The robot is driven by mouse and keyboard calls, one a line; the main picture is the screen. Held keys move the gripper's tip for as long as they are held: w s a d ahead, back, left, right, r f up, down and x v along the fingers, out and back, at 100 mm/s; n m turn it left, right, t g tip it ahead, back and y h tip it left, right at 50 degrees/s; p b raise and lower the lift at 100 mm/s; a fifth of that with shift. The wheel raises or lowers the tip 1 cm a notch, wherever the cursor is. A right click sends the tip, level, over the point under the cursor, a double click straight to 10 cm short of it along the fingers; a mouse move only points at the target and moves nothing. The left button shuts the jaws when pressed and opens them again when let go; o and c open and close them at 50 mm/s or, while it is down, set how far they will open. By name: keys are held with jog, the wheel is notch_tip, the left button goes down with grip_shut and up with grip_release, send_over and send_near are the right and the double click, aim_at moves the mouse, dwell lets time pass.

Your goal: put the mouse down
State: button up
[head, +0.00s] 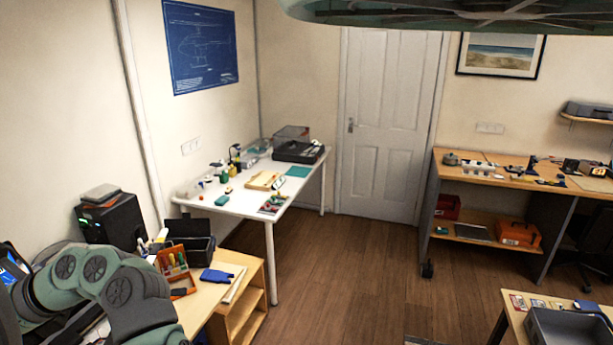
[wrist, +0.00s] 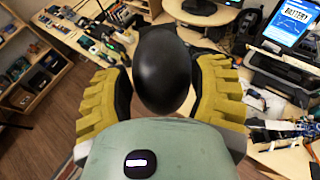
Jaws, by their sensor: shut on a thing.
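The mouse (wrist: 164,70) is a smooth black rounded shape in the middle of the wrist view. My gripper (wrist: 165,88) has yellow ribbed fingers on both sides of the mouse and is shut on it, holding it above the desk. The fingertips are partly hidden behind the mouse. In the head view my green arm reaches over the desk (head: 205,300) at the lower left; the gripper and the mouse do not show there.
A lit screen (wrist: 290,27) stands at the right in the wrist view. A white table (head: 240,205) and a workbench (head: 530,178) stand farther off, with open floor between.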

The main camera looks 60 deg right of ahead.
notch_tip(320, 180, up, 12)
jog(key=p, duration=1.1)
jog(key=shift+f, duration=0.25)
jog(key=shift+a, duration=0.1)
